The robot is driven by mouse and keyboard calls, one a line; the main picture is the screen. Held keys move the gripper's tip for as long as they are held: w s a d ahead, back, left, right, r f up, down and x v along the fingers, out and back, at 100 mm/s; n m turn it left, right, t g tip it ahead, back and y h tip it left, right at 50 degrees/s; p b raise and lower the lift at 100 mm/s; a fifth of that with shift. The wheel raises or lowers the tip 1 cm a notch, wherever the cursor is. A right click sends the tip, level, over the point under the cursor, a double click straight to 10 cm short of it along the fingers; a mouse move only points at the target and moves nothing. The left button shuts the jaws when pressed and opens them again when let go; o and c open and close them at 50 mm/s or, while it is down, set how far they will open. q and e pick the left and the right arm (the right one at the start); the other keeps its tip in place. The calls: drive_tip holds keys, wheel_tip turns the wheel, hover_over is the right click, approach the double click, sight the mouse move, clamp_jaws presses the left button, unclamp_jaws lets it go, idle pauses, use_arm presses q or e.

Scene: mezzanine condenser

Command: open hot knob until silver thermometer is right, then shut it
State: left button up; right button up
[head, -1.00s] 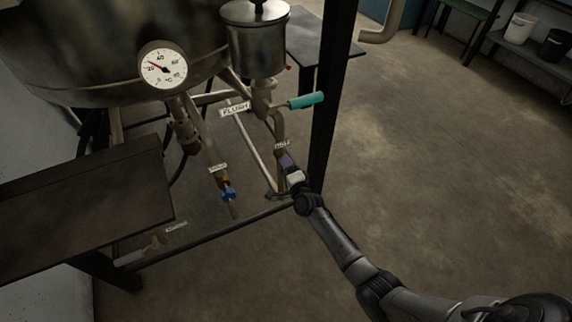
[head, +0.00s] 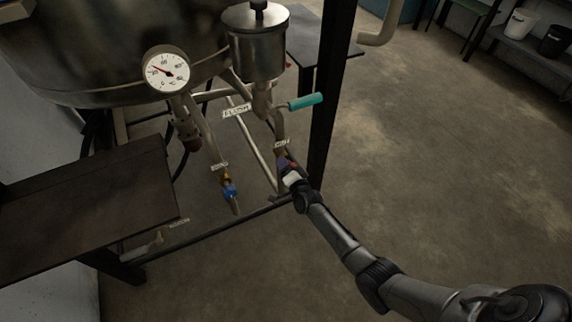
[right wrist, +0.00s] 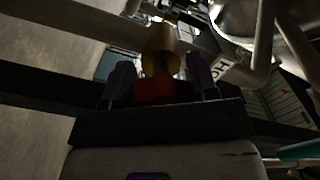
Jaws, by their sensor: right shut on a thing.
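The silver thermometer (head: 166,70) is a round white dial on the big metal vessel. Its red needle points to the upper left; the small figures are hard to read. My right gripper (head: 285,165) is at the pipe under a small white label in the head view. In the right wrist view the red hot knob (right wrist: 165,91) sits between the two dark fingers (right wrist: 163,82), which are shut on it. A brass valve body (right wrist: 163,50) is just beyond it, and a label ending in "OT" (right wrist: 219,72) is beside it. My left gripper is not in view.
A blue knob (head: 230,190) hangs on the pipe to the left. A teal handle (head: 305,101) sticks out above my right gripper, near a black post (head: 327,90). A dark table (head: 85,205) stands at left. The floor at right is clear.

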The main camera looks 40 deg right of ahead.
idle(0.3)
drive_tip(key=o, duration=0.9)
drive_tip(key=shift+s, duration=0.1)
drive_tip(key=shift+s+a+r+p, duration=0.1)
drive_tip(key=shift+s+p, duration=0.25)
drive_tip(key=shift+s, duration=0.05)
drive_tip(key=p+v, duration=0.5)
drive_tip(key=v, duration=0.7)
drive_tip(key=shift+s, duration=0.4)
